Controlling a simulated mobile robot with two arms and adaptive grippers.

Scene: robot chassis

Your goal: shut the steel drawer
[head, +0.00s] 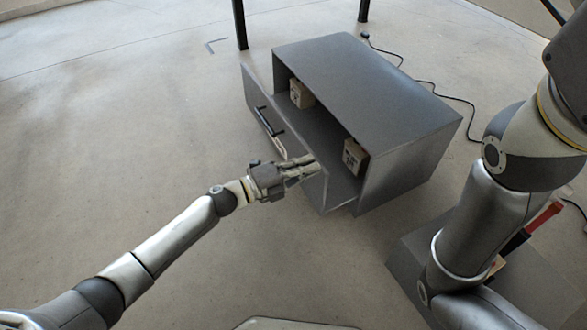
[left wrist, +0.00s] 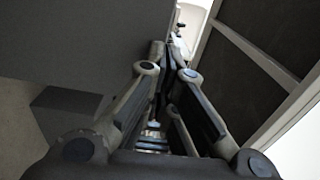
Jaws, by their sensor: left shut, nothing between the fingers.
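The steel drawer (head: 262,105) is grey and stands pulled out of its grey cabinet (head: 365,70). Its front panel with a black bar handle (head: 270,122) faces left, and a gap shows between panel and cabinet. My left gripper (head: 312,166) is shut and empty at the near end of the drawer front, overlapping its top edge in the head view; I cannot tell if it touches. In the left wrist view the closed fingers (left wrist: 165,58) lie beside a large grey surface (left wrist: 75,40). My right arm shows at the right, but its gripper is not seen.
Two small cardboard boxes, one far (head: 301,94) and one near (head: 355,157), sit in the open drawer. A black cable (head: 440,94) runs behind the cabinet. A red-handled object (head: 543,216) lies at the lower right. The floor left of the drawer is clear.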

